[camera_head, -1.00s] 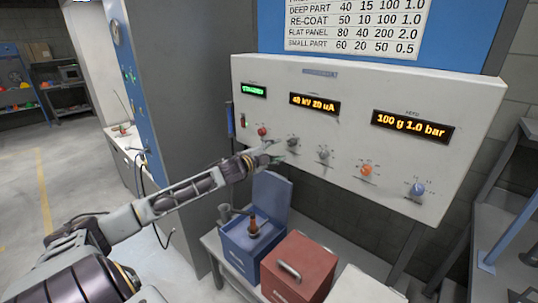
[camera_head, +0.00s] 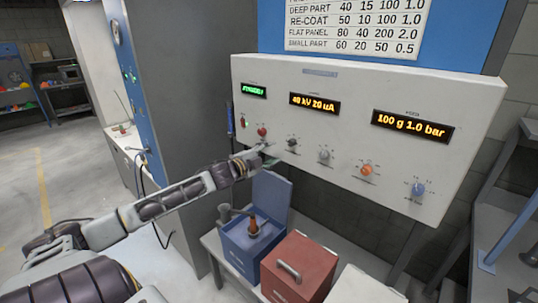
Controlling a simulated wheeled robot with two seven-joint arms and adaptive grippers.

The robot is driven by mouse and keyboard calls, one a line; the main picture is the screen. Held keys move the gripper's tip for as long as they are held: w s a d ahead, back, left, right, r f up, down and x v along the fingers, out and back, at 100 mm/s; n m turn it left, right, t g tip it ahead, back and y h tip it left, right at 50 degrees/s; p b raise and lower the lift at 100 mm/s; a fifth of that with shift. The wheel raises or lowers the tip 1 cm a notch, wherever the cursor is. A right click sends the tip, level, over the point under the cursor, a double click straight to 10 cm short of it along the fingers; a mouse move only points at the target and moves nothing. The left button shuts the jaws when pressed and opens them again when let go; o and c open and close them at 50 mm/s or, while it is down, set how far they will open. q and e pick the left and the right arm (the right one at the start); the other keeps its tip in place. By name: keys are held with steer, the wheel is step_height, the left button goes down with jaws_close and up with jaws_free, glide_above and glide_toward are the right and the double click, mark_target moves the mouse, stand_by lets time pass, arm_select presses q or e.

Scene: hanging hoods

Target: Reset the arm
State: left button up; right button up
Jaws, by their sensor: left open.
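My left arm comes in from the lower left, and its gripper (camera_head: 268,155) is in front of the lower left part of the white control panel (camera_head: 340,85). The gripper is open and small in the picture, and I see nothing between its fingers. It is close to a red knob (camera_head: 262,132) and a dark knob (camera_head: 292,143); whether it touches the panel I cannot tell. A grey knob (camera_head: 324,155), an orange knob (camera_head: 366,170) and a blue knob (camera_head: 417,189) are farther right. My right gripper is not in view.
Below the gripper, an open blue box (camera_head: 242,246) and a red box (camera_head: 297,268) with a handle stand on a grey table (camera_head: 212,240). A grey cabinet side (camera_head: 190,90) is left of the panel. A metal frame (camera_head: 500,215) stands at the right.

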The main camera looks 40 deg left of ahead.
arm_select(q)
steer(key=shift+n, duration=0.4)
stand_by(0.6)
